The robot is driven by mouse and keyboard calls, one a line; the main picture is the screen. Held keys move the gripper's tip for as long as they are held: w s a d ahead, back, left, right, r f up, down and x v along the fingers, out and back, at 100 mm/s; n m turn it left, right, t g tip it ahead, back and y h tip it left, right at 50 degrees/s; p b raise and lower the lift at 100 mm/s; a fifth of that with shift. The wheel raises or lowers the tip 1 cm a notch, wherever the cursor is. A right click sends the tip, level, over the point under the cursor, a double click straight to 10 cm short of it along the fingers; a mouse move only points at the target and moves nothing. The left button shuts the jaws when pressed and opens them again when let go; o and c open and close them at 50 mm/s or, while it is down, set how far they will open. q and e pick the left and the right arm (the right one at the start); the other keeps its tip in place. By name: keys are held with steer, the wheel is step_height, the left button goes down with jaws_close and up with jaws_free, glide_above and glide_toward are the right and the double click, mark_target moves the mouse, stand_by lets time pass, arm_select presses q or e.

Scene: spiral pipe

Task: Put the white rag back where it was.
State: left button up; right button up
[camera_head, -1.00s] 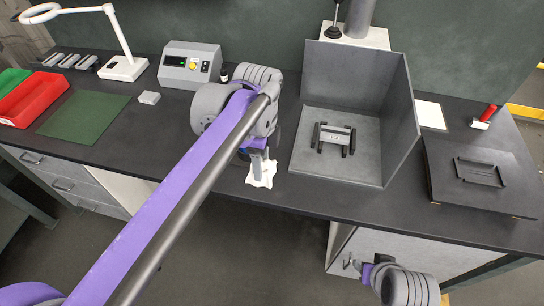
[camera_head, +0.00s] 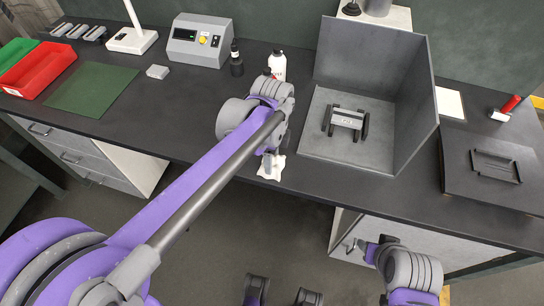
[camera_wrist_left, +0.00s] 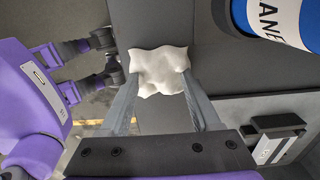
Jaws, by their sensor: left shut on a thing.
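The white rag (camera_head: 271,172) is a small crumpled cloth near the front edge of the dark workbench (camera_head: 210,150). My left gripper (camera_head: 270,160) points down at it and is shut on it. In the left wrist view the rag (camera_wrist_left: 160,70) bunches between the two fingertips of the left gripper (camera_wrist_left: 160,82). I cannot tell whether the rag touches the bench or hangs just above it. My right gripper (camera_head: 355,244) is low in front of the cabinet under the bench, away from the rag; its jaws are too small to read.
A white bottle (camera_head: 277,66) and a dark bottle (camera_head: 236,64) stand behind my left wrist. A grey open-fronted booth (camera_head: 390,163) holding a dark fixture (camera_head: 345,121) stands right of the rag. A control box (camera_head: 198,40) and green mat (camera_head: 92,92) are left. The bench left of the rag is clear.

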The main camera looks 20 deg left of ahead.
arm_select(q)
steer(key=shift+f, duration=0.2)
steer(key=o, duration=1.5)
steer(key=shift+c, duration=0.2)
steer(key=shift+r, duration=0.55)
step_height(320, 180, up, 11)
steer(key=p, duration=0.1)
steer(key=s+a+f+n+t, duration=0.2)
steer(key=s+a+f+n, duration=0.1)
steer(key=s+f+n, duration=0.4)
steer(key=s+a+f+n+t, duration=0.3)
steer(key=s+f+n, duration=0.4)
steer(key=n, duration=0.4)
steer(key=shift+s+a+f, duration=0.15)
steer(key=shift+s+a, duration=0.15)
steer(key=shift+s, duration=0.4)
